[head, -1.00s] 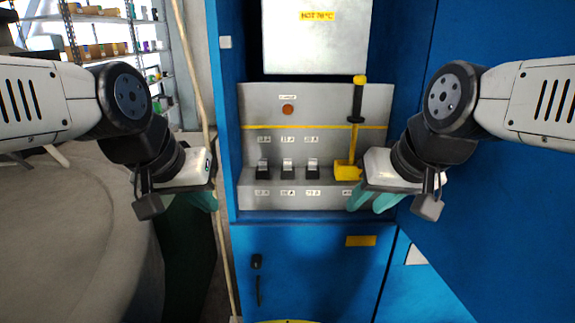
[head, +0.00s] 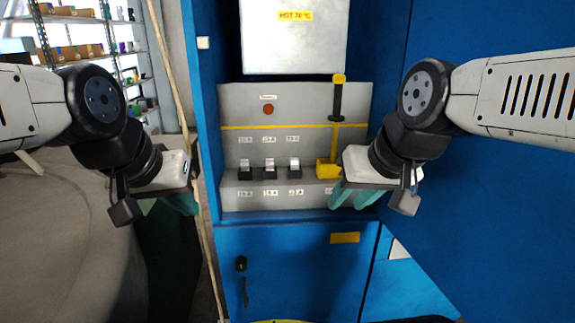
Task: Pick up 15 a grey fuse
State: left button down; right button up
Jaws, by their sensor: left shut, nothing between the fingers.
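Three small fuses with pale tops sit in dark holders on the grey panel's ledge: a left one (head: 245,167), a middle one (head: 270,167) and a right one (head: 295,167). Small labels are above and below each; the ratings are too small to read surely. My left gripper (head: 182,204) has its teal fingers shut and empty, outside the cabinet's left edge. My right gripper (head: 353,196) is in front of the ledge's right end, right of the fuses. Its teal fingers look apart and empty, and it partly hides the ledge.
A yellow lever block (head: 327,169) with a black-handled upright lever (head: 336,105) stands right of the fuses. A grey box marked HOT 70 °C (head: 296,45) hangs above. The blue door (head: 490,200) is at right. The space before the fuses is clear.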

aim_at(268, 163)
jog(key=i, duration=0.95)
